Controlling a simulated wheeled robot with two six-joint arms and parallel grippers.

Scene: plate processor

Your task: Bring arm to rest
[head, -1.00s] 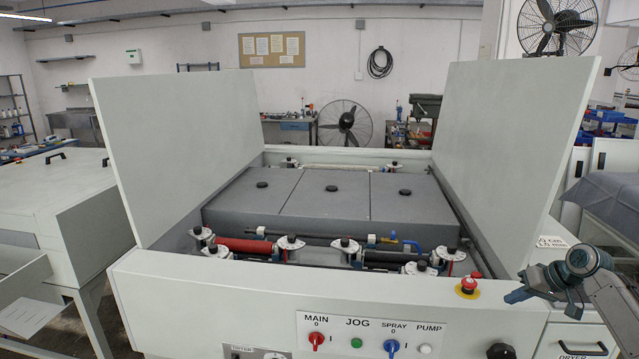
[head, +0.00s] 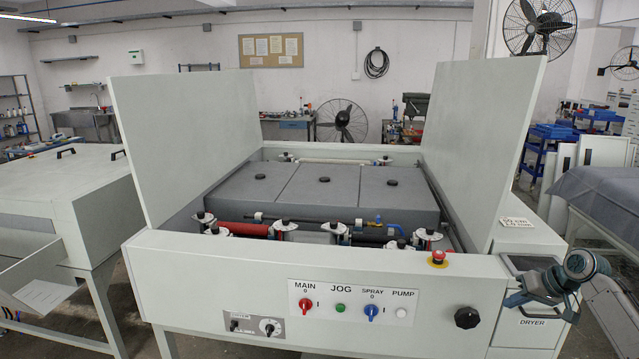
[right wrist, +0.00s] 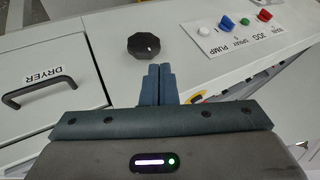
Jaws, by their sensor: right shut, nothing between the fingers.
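My right gripper (head: 512,299) is at the right of the head view, in front of the plate processor's dryer cabinet (head: 540,325). In the right wrist view its two blue fingers (right wrist: 159,84) are together with nothing between them. They point toward the processor's pale front panel, below a black knob (right wrist: 143,46). The plate processor (head: 210,270) stands open, with two raised lids and grey covers (head: 323,182) inside. My left gripper is in neither view.
The control panel has a red MAIN switch (head: 305,306), green JOG button (head: 340,308), blue SPRAY switch (head: 371,311) and white PUMP button (head: 402,312). A red emergency button (head: 438,256) sits above. A black drawer handle (right wrist: 38,90) is left of my fingers.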

